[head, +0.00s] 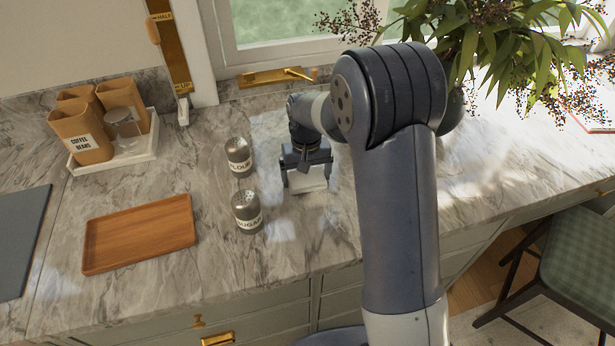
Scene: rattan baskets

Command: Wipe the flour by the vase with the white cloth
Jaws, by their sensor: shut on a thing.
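My gripper (307,178) is low over the marble counter, just right of the two shakers. It is shut on the white cloth (308,184), a small pale block shape between its fingers. I cannot tell whether the cloth touches the counter. The dark round vase (455,108) with leafy branches stands at the back right, mostly hidden behind my arm. I cannot make out the flour; bright sunlit patches lie on the counter near the vase, and my arm covers part of that area.
The flour shaker (239,157) and sugar shaker (247,212) stand close left of my gripper. A wooden tray (140,233) and a white tray (150,153) with canisters are further left. Leafy branches (490,40) overhang the back right. A chair (580,255) stands before the counter.

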